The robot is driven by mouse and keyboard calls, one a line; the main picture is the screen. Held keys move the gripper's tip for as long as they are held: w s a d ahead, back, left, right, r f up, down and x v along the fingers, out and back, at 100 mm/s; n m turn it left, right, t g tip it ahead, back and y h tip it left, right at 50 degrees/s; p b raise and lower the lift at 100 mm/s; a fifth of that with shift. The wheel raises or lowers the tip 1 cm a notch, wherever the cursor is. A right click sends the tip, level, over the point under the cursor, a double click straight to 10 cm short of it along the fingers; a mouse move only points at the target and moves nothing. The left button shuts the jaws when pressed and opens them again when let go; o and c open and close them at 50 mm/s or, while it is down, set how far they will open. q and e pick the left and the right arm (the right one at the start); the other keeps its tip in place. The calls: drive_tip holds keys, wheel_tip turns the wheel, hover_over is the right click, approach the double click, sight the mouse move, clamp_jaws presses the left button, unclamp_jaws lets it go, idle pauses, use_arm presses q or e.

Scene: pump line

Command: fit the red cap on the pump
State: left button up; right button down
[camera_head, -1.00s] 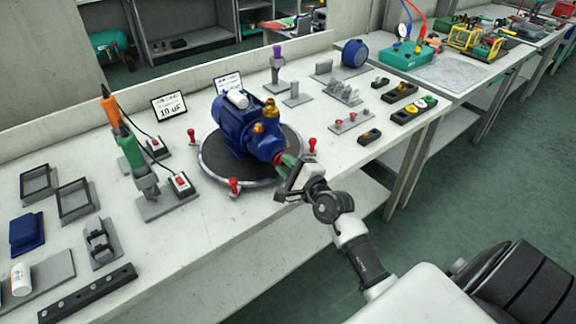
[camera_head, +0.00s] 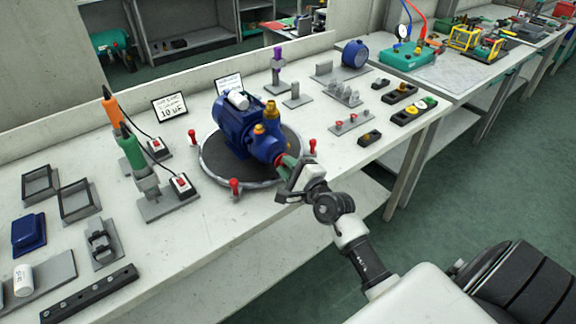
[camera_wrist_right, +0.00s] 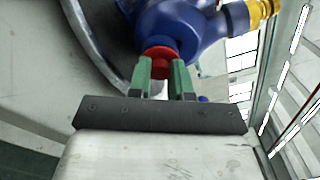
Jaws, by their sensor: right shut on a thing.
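The blue pump (camera_head: 236,124) stands on a round dark turntable (camera_head: 206,172) on the bench, with its brass fittings up and its front port facing my right arm. My right gripper (camera_head: 283,161) is at that port, shut on the red cap (camera_head: 278,160). In the right wrist view the red cap (camera_wrist_right: 159,53) sits between the green fingertips (camera_wrist_right: 162,72) and against the end of the blue pump body (camera_wrist_right: 172,22). I cannot tell whether it is seated fully. My left gripper is not in view.
Red-knobbed pegs (camera_head: 235,185) stand around the turntable rim. A stand with an orange and green tool (camera_head: 130,150) is to the left. More red caps (camera_head: 352,119) sit on a small rack to the right. The bench's front edge lies under my right arm.

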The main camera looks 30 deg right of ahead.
drive_tip(key=shift+w, duration=0.35)
idle(0.7)
drive_tip(key=c, duration=1)
unclamp_jaws()
drive_tip(key=shift+o, duration=0.2)
drive_tip(key=shift+s+p, duration=0.3)
drive_tip(key=shift+s, duration=0.75)
drive_tip(key=s, duration=0.4)
drive_tip(key=shift+d, duration=0.2)
